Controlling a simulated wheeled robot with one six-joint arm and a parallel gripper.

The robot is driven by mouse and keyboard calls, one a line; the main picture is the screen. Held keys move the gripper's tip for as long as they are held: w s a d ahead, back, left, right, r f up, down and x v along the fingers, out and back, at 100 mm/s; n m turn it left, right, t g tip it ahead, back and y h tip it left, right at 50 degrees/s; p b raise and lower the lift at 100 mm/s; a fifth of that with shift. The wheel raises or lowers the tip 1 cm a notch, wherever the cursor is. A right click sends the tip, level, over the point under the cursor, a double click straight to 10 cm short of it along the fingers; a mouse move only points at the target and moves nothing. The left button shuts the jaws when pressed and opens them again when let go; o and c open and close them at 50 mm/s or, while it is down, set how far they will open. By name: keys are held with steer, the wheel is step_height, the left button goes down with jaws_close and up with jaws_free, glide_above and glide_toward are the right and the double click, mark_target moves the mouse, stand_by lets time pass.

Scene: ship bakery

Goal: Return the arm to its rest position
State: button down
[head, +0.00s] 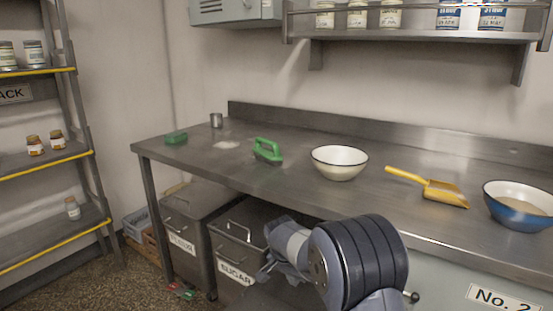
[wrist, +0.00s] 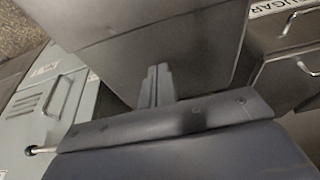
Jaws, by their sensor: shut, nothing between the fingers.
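My gripper (wrist: 157,84) shows in the wrist view with its two fingers together and nothing between them. A dark grey surface fills the picture behind the fingertips; I cannot tell whether they touch it. In the head view my arm is folded low at the bottom, in front of the steel worktable's (head: 290,196) front edge. My gripper's fingers cannot be made out in that view.
The sugar bin (head: 238,252) stands under the table beside another bin (head: 190,232). On the table are a green brush (head: 268,152), a cream bowl (head: 340,172), a yellow scoop (head: 440,191) and a blue bowl (head: 517,211). A shelf rack (head: 40,165) stands left.

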steer(key=shift+v, duration=1.95)
